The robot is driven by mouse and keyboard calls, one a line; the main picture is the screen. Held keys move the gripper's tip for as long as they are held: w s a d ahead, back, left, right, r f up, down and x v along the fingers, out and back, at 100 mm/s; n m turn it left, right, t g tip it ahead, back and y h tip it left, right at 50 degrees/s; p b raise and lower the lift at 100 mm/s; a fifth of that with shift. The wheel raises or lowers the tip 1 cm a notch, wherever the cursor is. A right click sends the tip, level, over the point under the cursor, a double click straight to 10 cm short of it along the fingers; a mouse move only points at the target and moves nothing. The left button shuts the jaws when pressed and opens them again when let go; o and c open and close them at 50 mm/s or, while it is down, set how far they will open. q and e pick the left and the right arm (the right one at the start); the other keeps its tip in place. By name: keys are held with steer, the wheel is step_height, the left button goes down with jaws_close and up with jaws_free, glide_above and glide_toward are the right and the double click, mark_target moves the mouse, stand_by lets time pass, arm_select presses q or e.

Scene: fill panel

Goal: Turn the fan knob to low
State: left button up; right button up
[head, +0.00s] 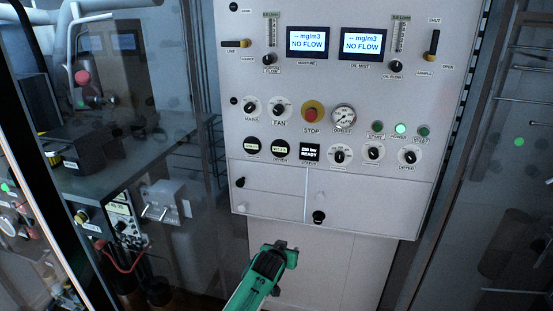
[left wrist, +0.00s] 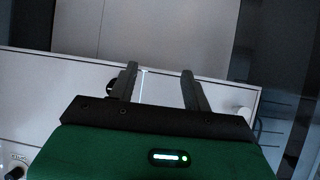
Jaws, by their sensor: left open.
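The fan knob (head: 279,108) is a small black knob on a round white dial labelled FAN. It sits in the upper-left knob row of the white panel (head: 420,110), between another black knob dial and the red STOP button. Its pointer setting is too small to read. My left gripper (head: 286,251), green with dark fingers, is below the panel's lower edge, well below the fan knob and apart from it. In the left wrist view my left gripper (left wrist: 160,72) is open with nothing between its fingers. The fan knob does not show there. My right gripper is not in view.
The red STOP button (head: 312,112) and a pressure gauge (head: 343,117) are right of the fan knob. Glass doors flank the panel.

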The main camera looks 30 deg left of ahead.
arm_select(q)
step_height(320, 180, up, 21)
steer(key=w+a+n+t+y, duration=0.1)
steer(key=w+a+n+t, duration=0.1)
steer(key=t, duration=0.1)
steer(key=n+t+y+p, duration=0.2)
steer(key=t, duration=0.1)
glide_toward(277, 110)
steer(key=p+x, duration=0.6)
steer(key=x, duration=0.1)
steer(key=shift+r, duration=0.15)
steer(key=shift+x, duration=0.75)
steer(key=c, duration=1)
steer(key=shift+o, duration=0.2)
